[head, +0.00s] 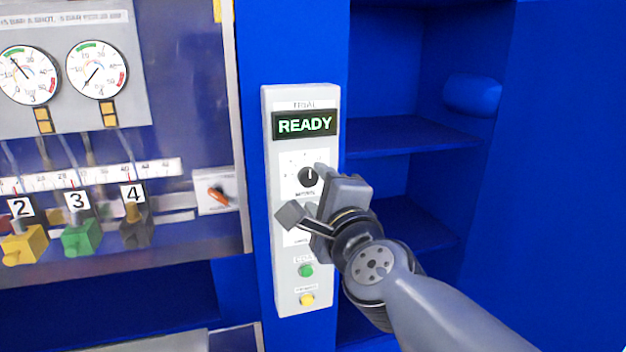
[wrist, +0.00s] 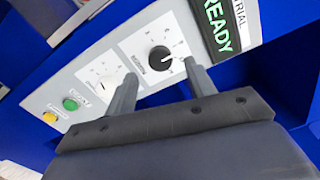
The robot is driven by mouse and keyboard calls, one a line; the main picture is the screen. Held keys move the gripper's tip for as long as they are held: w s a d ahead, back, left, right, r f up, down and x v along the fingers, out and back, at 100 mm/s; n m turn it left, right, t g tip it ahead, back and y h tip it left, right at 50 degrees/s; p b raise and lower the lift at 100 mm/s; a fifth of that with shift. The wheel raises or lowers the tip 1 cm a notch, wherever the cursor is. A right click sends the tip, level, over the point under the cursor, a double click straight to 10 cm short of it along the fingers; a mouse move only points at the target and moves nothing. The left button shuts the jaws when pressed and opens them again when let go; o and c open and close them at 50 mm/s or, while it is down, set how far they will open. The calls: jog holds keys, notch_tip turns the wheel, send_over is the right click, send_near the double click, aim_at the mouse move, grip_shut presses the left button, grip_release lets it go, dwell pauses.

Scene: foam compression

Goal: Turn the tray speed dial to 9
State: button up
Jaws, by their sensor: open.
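A light grey control panel (head: 272,200) carries a black dial (head: 307,176) with a white pointer line, pointing about straight up in the head view. The black dial also shows in the wrist view (wrist: 160,58). A second, pale dial (wrist: 107,82) sits on a white plate below it; my gripper mostly hides it in the head view. The dial labels are too small to read surely, so I cannot tell which is tray speed. My gripper (head: 302,190) is open and empty in front of the panel. In the wrist view its fingertips (wrist: 160,70) appear on either side of the black dial, with no visible contact.
A display (head: 305,124) above the dials reads READY. A green button (head: 306,271) and a yellow button (head: 307,299) sit lower down. Blue shelves (head: 400,138) stand right. Gauges (head: 97,69), an orange switch (head: 218,195) and coloured valves (head: 82,237) are left.

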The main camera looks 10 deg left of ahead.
aim_at(310, 180)
jog(key=p+v, duration=0.2)
jog(key=v, duration=0.4)
jog(key=shift+s, duration=0.2)
jog(key=shift+d, duration=0.1)
jog(key=b+x, duration=0.3)
jog(key=x, duration=0.8)
jog(key=shift+d, duration=0.1)
jog(key=shift+s, duration=0.1)
